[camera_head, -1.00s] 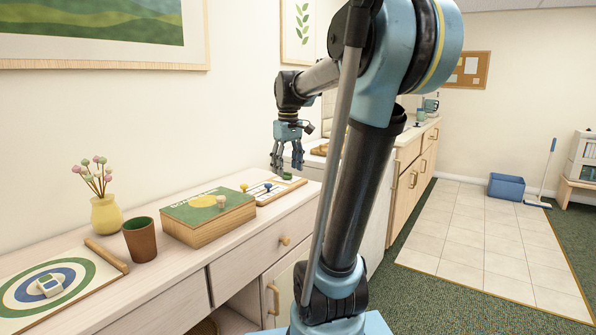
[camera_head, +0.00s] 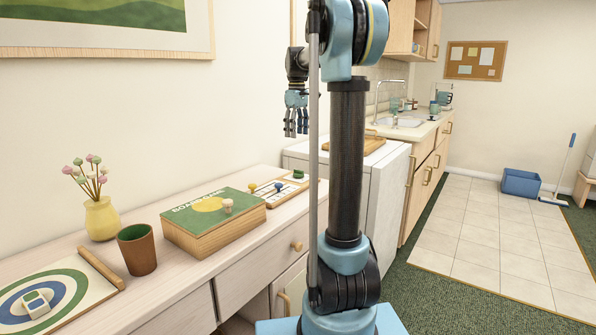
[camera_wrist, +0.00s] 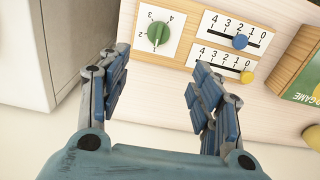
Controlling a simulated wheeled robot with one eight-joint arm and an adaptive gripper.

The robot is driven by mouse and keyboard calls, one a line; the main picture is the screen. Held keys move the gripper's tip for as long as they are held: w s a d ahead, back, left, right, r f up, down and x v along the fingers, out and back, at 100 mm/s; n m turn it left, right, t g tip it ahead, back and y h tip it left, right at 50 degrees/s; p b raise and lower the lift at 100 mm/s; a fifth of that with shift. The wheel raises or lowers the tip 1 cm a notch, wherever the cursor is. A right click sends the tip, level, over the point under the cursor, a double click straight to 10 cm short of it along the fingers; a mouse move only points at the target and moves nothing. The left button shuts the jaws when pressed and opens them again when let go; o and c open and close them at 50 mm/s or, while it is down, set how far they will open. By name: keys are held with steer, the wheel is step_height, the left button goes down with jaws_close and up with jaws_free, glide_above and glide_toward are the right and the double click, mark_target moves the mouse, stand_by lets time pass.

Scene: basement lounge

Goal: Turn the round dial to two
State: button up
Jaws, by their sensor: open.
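The round dial is a green knob (camera_wrist: 158,33) on a white plate with numbers around it. The 2 is at its left, the 3 at upper left and the 4 at upper right in the wrist view. In the head view the dial (camera_head: 298,175) sits at the far end of the long counter. My gripper (camera_head: 296,125) hangs fingers-down in the air above the dial. In the wrist view my gripper (camera_wrist: 155,75) is open and empty, its fingers apart, with the dial beyond the fingertips.
Beside the dial is a slider board with a blue knob (camera_wrist: 240,41) and a yellow knob (camera_wrist: 247,76). A green-topped game box (camera_head: 213,222), brown cup (camera_head: 138,250), yellow vase (camera_head: 101,219) and target board (camera_head: 92,300) stand nearer. A white appliance (camera_head: 372,190) stands past the counter's end.

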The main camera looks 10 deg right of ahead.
mark_target(299, 174)
steer(key=f, duration=1.6)
steer(key=shift+d, duration=0.35)
steer(key=c, duration=1.1)
steer(key=shift+a, duration=0.1)
